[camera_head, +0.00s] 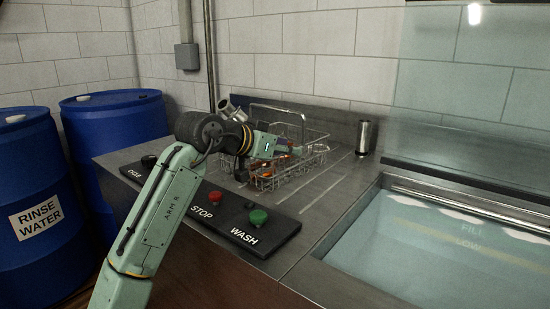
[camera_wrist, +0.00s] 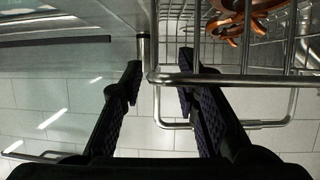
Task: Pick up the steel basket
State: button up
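The steel basket (camera_head: 265,182) is a wire basket with a tall loop handle (camera_head: 280,108). It stands on the steel counter in the head view, with orange-brown items (camera_head: 285,157) inside. My gripper (camera_head: 290,147) is at the basket, partly hidden by my own wrist and the wires. In the wrist view, my two dark fingers (camera_wrist: 160,68) are apart. A corner of the basket's rim (camera_wrist: 235,80) lies between them, with the right finger crossing the rim. Contact cannot be told. Orange-brown items (camera_wrist: 238,18) show through the wires at the upper right.
A control panel (camera_head: 259,234) with STOP and WASH buttons lies in front of the basket. A steel cylinder (camera_head: 364,138) stands to its right, near a water-filled tank (camera_head: 440,250). Blue drums (camera_head: 112,130) stand left of the counter. The tiled wall is close behind.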

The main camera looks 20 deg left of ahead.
jog(key=x, duration=0.2)
jog(key=p+x, duration=0.1)
jog(key=x, duration=0.1)
jog(key=shift+d+r, duration=0.25)
jog(key=shift+r, duration=0.1)
jog(key=shift+w+d+f, duration=0.1)
jog(key=shift+w+f, duration=0.15)
jog(key=shift+w, duration=0.05)
grip_shut()
dwell(0.4)
jog(key=shift+r, duration=0.15)
